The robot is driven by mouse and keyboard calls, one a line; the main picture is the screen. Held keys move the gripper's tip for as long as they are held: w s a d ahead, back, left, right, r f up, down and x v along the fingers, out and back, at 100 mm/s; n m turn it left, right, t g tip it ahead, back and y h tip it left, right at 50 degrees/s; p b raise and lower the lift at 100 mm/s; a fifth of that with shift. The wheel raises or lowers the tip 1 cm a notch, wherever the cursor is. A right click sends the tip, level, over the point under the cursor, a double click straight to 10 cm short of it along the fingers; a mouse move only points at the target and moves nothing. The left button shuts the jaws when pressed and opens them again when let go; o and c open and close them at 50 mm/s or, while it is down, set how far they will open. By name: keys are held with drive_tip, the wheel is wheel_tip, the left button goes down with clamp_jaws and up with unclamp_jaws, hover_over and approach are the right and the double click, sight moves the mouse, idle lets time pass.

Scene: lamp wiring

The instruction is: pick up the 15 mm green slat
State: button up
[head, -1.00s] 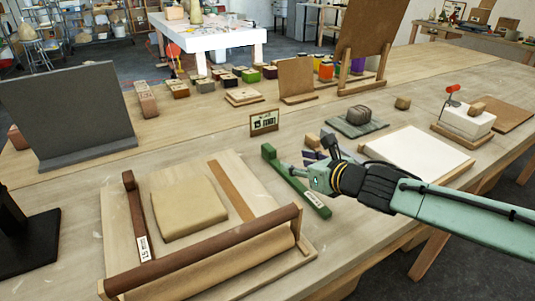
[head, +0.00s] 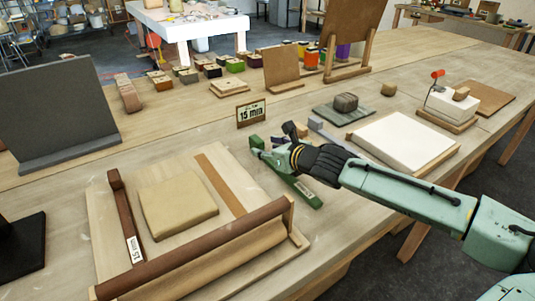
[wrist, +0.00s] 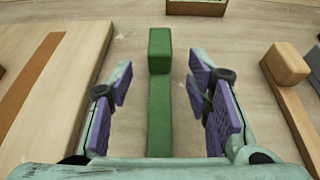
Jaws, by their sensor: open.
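The green slat (head: 305,190) lies on the workbench to the right of the wooden board, with a pale label near its near end. A raised green block stands at its far end, and my arm hides part of its middle. In the wrist view the slat (wrist: 160,123) runs up the middle, its end block at the top. My gripper (wrist: 162,85) is open, with purple-padded fingers on either side of the slat and clear gaps to it. In the head view my gripper (head: 268,148) is at the slat's far part. Nothing is between the fingers except the slat below.
A small sign reading 15 mm (head: 251,114) stands beyond the slat. A wooden slat with a block (wrist: 287,65) lies right of the gripper.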

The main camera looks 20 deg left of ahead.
drive_tip(key=shift+x, duration=1.25)
drive_tip(key=shift+c, duration=0.4)
clamp_jaws()
